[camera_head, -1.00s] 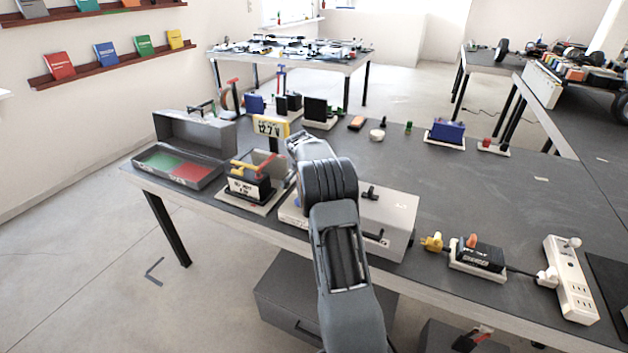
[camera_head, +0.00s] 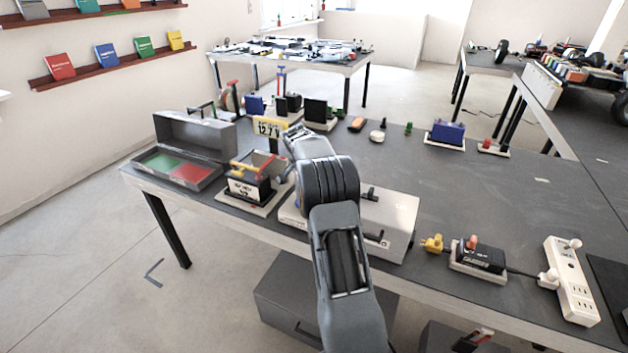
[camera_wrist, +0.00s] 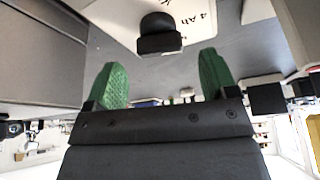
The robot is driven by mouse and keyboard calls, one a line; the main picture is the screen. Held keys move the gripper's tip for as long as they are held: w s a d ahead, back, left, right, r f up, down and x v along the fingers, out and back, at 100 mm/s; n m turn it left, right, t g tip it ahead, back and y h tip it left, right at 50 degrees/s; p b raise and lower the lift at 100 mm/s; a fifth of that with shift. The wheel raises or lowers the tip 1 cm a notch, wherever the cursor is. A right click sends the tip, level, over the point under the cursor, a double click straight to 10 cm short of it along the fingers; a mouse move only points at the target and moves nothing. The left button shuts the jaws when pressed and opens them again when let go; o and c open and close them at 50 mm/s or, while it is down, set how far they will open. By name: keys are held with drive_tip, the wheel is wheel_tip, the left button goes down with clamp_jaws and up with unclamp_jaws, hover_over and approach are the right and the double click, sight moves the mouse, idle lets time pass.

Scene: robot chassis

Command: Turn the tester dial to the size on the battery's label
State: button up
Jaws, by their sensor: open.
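In the wrist view, a black dial knob (camera_wrist: 158,38) stands on a pale panel (camera_wrist: 105,22) beside the printed mark "4 Ah". My gripper (camera_wrist: 162,75) has two green fingers, spread apart and empty. The knob lies just beyond the fingertips, between their lines; I see no contact. The label's text is too small to read. My arm hides the gripper and dial there.
A grey-white box (camera_head: 400,222) with black handles stands to the right of my arm. An open grey case (camera_head: 192,132) with green and red compartments is at the left. A black charger (camera_head: 482,255) and a white power strip (camera_head: 570,280) are at the right.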

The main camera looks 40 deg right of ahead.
drive_tip(key=v, duration=1)
drive_tip(key=shift+a+r, duration=0.15)
drive_tip(key=shift+r, duration=0.15)
drive_tip(key=s+a+f+n, duration=0.1)
drive_tip(key=n, duration=0.1)
drive_tip(key=s+a+f+n+y, duration=0.1)
drive_tip(key=s+a+f+n, duration=0.2)
drive_tip(key=s+a+n, duration=0.1)
drive_tip(key=shift+a+f+n+y+p, duration=0.2)
drive_tip(key=shift+f+n+y+p, duration=0.15)
drive_tip(key=shift+n+y, duration=0.05)
drive_tip(key=s+a+r+n+t+y+p, duration=0.1)
drive_tip(key=s+a+r+n+p, duration=0.1)
drive_tip(key=s+a, duration=0.7)
drive_tip(key=s+a+r+n+t+y+p, duration=0.1)
drive_tip(key=s+a+r+n, duration=0.4)
drive_tip(key=s+a, duration=0.5)
drive_tip(key=s+n+p, duration=0.1)
drive_tip(key=s, duration=0.3)
drive_tip(key=shift+s+p, duration=0.35)
drive_tip(key=shift+p, duration=0.05)
